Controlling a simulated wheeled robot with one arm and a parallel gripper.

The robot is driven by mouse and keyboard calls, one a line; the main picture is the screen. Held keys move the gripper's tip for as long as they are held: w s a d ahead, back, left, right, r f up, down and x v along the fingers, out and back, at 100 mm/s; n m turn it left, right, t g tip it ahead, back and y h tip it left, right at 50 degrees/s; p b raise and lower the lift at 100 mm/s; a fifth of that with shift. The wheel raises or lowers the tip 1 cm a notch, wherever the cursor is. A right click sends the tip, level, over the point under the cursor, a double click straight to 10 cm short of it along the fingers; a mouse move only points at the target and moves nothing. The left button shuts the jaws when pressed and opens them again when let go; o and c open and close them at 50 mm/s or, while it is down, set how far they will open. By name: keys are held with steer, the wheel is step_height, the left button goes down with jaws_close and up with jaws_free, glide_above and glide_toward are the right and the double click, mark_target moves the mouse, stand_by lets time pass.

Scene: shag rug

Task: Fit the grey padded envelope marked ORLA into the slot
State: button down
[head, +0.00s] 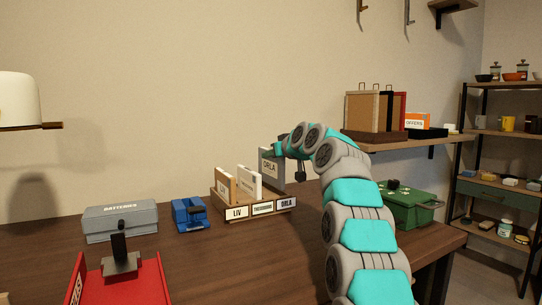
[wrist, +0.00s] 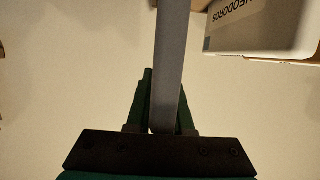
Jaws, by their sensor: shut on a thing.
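The grey padded envelope (head: 269,164) marked ORLA stands upright at the right end of the wooden sorter (head: 262,212). My gripper (head: 282,144) is shut on its upper part. In the wrist view the envelope (wrist: 168,60) shows edge-on between my gripper's fingers (wrist: 164,115). The sorter's front labels read LIV, a middle name too small to read here, and ORLA, at the right. The envelope is above or just at the ORLA slot; I cannot tell whether its lower edge is inside, and the slot's opening is hidden.
A brown LIV envelope (head: 223,186) and a white envelope (head: 249,182) stand in the other slots. The white one (wrist: 262,28) is close beside mine in the wrist view. A blue item (head: 189,214), grey BATTERIES box (head: 121,220) and green box (head: 409,207) stand nearby.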

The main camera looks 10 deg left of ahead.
mark_target(283, 168)
steer(key=shift+f+b, duration=2.55)
steer(key=shift+f, duration=0.1)
steer(key=c, duration=0.7)
jaws_free()
steer(key=shift+c, duration=0.2)
steer(key=shift+s+d+r, duration=0.1)
steer(key=shift+b+v, duration=0.4)
steer(key=shift+v, duration=3.35)
steer(key=shift+s, duration=0.1)
